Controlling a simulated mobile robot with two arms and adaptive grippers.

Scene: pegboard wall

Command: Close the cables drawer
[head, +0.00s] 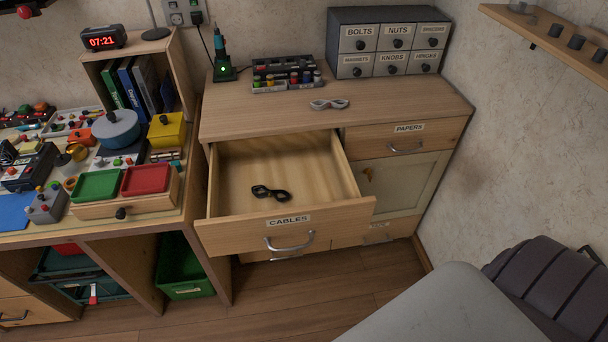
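The cables drawer (345,208) is wooden, with a CABLES label and a curved metal handle (290,241) on its front. It is pulled far out of the wooden cabinet (225,118), under the left part of the cabinet top. A small dark looped item, like a coiled cable (271,193), lies on the drawer floor. The rest of the drawer floor that shows is bare. Neither of my grippers is in view, and nothing touches the drawer handle.
The papers drawer (428,137) is shut, above a pale door panel (395,185). A labelled box of small drawers (388,42) stands on the cabinet top. A cluttered workbench (130,230) stands at left. A grey shape and a dark ribbed object (545,285) fill the lower right.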

